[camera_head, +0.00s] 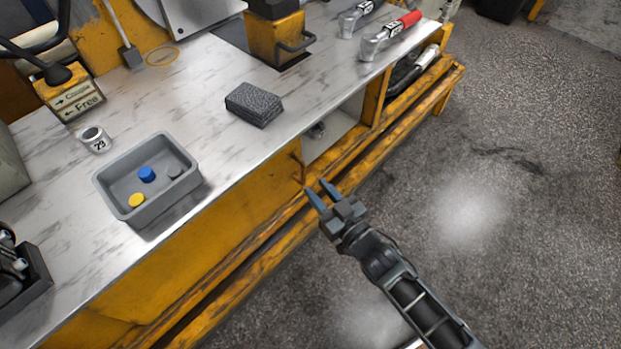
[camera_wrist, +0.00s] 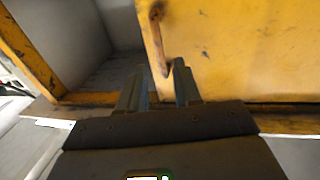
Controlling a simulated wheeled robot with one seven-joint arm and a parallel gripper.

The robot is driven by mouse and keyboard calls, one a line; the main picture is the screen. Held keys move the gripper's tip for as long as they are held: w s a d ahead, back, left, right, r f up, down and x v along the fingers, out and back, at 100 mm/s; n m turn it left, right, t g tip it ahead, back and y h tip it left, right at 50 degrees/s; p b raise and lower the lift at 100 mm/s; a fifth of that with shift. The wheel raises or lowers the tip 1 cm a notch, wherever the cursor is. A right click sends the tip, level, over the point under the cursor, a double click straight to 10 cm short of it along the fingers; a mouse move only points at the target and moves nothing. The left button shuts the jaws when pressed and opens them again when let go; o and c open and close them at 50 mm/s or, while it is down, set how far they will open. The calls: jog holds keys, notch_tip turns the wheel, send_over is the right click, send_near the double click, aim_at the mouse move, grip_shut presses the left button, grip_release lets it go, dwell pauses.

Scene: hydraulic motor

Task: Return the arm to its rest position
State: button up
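My gripper (camera_head: 321,195) is in front of the yellow workbench, below the level of its top, over the floor side. Its two bluish fingers are apart with nothing seen between them. In the wrist view my gripper (camera_wrist: 159,85) points at the yellow cabinet door (camera_wrist: 230,50) and its rusty handle (camera_wrist: 157,40). The handle appears just beyond the fingertips; I cannot tell whether they touch. My arm reaches in from the lower right of the head view.
An open shelf (camera_head: 335,130) lies under the top. The floor (camera_head: 500,210) at right is clear.

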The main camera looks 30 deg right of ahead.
jog(key=shift+s, duration=0.5)
jog(key=s+r+g+h, duration=0.1)
jog(key=s+r, duration=0.3)
jog(key=s, duration=0.5)
jog(key=s+d+r, duration=0.1)
jog(key=s+r, duration=0.3)
jog(key=s, duration=0.5)
jog(key=s+r+g+h, duration=0.1)
jog(key=s+r, duration=0.3)
jog(key=s, duration=0.5)
jog(key=s+r+p, duration=0.3)
jog(key=r+p, duration=0.4)
jog(key=r, duration=0.5)
jog(key=s+a+r+m+g+p, duration=0.1)
jog(key=s+r+p, duration=0.2)
jog(key=r+p, duration=0.4)
notch_tip(320, 180, up, 6)
jog(key=shift+s+a, duration=0.15)
jog(key=shift+s, duration=0.15)
